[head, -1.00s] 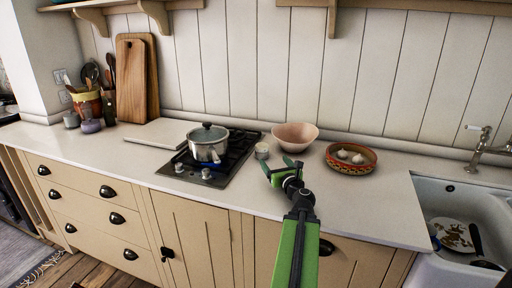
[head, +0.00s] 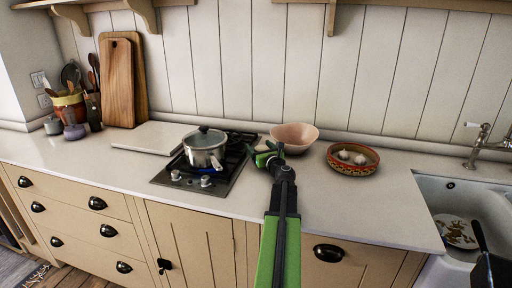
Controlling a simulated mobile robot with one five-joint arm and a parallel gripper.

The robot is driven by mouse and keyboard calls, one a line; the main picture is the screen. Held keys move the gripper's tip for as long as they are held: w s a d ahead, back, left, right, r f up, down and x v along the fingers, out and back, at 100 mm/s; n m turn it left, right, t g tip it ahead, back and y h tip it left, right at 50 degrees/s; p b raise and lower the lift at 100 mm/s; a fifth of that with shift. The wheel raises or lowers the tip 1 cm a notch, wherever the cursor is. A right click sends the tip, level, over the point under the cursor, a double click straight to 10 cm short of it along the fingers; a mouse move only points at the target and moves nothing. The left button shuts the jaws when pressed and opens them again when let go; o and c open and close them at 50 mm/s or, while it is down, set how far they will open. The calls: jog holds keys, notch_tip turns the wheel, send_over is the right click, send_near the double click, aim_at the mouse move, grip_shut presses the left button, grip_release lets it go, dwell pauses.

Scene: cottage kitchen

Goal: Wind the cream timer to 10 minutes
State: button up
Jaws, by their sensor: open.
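The cream timer (head: 262,147) is a small, pale, round thing on the worktop between the hob and the pink bowl. In the head view most of it is hidden by my gripper, and its dial cannot be read. My gripper (head: 267,154) has green fingers and is open. Its fingers are at the timer in the picture; I cannot tell whether they touch it.
A lidded steel pot (head: 205,148) stands on the black hob (head: 172,172) left of my gripper. A pink bowl (head: 295,138) is close behind on the right. A patterned bowl with garlic (head: 353,160) stands farther right, before the sink (head: 478,205). The front worktop is clear.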

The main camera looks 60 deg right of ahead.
jog(key=shift+w, duration=0.1)
jog(key=c, duration=1.4)
jog(key=shift+m+g+h, duration=0.5)
jog(key=shift+h, duration=0.2)
jog(key=o, duration=1.4)
